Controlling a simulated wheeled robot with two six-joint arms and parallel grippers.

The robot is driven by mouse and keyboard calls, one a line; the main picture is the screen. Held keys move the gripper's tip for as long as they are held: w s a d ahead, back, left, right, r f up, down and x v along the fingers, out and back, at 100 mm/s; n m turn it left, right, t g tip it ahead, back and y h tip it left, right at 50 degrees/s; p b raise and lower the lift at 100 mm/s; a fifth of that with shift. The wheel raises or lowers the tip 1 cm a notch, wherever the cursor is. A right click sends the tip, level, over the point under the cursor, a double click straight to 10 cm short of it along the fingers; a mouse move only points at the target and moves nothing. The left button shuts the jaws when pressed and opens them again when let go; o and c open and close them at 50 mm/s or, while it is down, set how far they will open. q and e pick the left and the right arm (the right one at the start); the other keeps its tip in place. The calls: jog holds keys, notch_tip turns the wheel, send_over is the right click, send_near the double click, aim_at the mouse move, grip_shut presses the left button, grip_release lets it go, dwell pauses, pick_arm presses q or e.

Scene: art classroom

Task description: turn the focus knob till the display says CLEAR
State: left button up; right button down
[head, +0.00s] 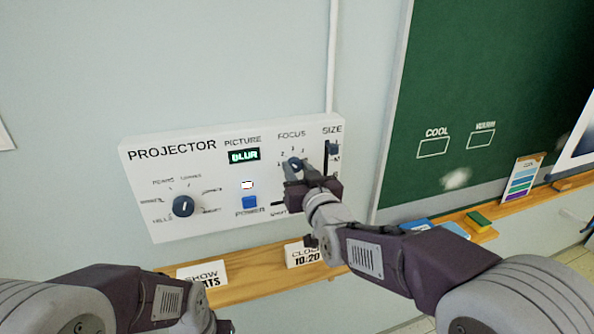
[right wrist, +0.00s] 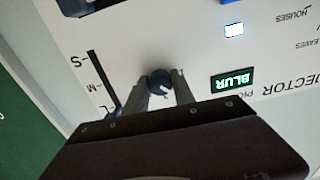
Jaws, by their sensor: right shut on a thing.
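The white projector panel (head: 222,222) is on the wall. Its small display (head: 244,156) glows green and reads BLUR; the display also shows in the right wrist view (right wrist: 232,80). The dark blue focus knob (head: 295,163) is under the word FOCUS. My right gripper (head: 296,172) is shut on the focus knob, its two fingers on either side of it in the right wrist view (right wrist: 161,84). Part of the scale around the knob is hidden by my gripper. My left gripper (head: 222,326) is low at the bottom edge, mostly cut off, so its jaws cannot be judged.
The panel also has a large dial (head: 184,206), a blue power button (head: 250,202) and a size slider (head: 333,149) close to the right of my right gripper. A wooden ledge (head: 250,284) with cards runs below. A green chalkboard (head: 480,90) is at the right.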

jog(key=m+b, duration=0.4)
jog(key=b, duration=0.1)
jog(key=shift+f, duration=0.25)
jog(key=shift+a+r+m+b, duration=0.1)
jog(key=shift+r+m+b, duration=0.1)
jog(key=shift+m+b, duration=1.8)
jog(key=shift+m, duration=0.3)
jog(key=c, duration=1.1)
grip_release()
jog(key=shift+s, duration=0.1)
jog(key=shift+o, duration=0.2)
jog(key=shift+r, duration=0.1)
